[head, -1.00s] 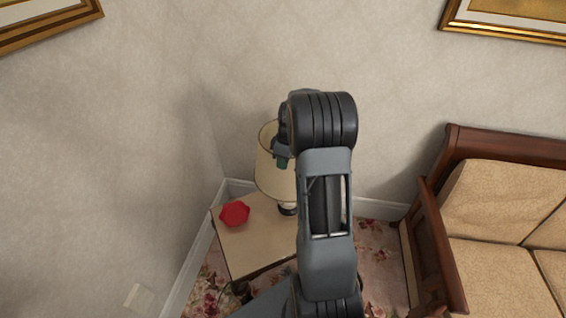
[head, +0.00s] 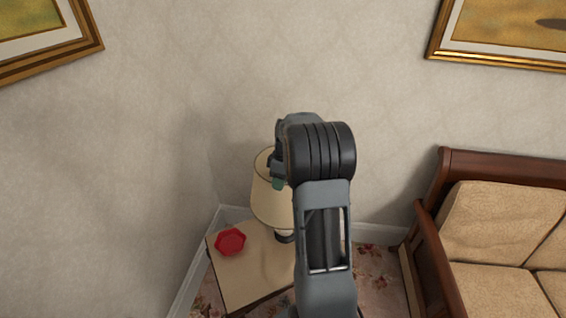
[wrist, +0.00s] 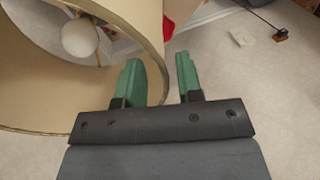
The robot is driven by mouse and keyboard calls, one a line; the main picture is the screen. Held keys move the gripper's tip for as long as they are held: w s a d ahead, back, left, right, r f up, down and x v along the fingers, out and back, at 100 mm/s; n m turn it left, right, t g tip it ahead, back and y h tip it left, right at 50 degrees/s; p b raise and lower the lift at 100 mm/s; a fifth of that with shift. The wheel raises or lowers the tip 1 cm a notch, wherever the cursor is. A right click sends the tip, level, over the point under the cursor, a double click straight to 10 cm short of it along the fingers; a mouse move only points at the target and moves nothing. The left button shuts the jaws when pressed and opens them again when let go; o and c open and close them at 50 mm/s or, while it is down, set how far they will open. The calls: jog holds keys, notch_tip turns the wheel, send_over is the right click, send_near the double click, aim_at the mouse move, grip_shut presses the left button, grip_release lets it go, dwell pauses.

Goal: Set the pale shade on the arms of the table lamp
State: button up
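The pale shade (head: 268,205) is upright around the table lamp (head: 285,238), above its dark base on the small table (head: 250,285). In the wrist view I look into the shade (wrist: 40,100) from above. The lamp's white bulb (wrist: 80,38) shows inside it, with thin arms near it. My gripper (wrist: 158,62) is open. Its green fingers stand apart at the shade's rim, one over the inner side and one outside, with a visible gap. In the head view my gripper (head: 278,182) is at the shade's upper edge. Whether the shade rests on the lamp's arms is hidden.
A red faceted object (head: 230,241) lies on the table, left of the lamp. Two walls meet in the corner behind. A wooden sofa (head: 480,245) with tan cushions stands at right. Framed pictures (head: 500,35) hang above.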

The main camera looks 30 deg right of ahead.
notch_tip(320, 180, up, 10)
jog(key=d, duration=0.2)
jog(key=shift+w, duration=0.15)
jog(key=o, duration=0.6)
jog(key=shift+c, duration=0.2)
jog(key=shift+r, duration=0.15)
notch_tip(320, 180, up, 13)
jog(key=d+p, duration=0.2)
jog(key=shift+w+d+r, duration=0.2)
jog(key=shift+w+d, duration=0.05)
jog(key=shift+d, duration=0.05)
dwell(0.4)
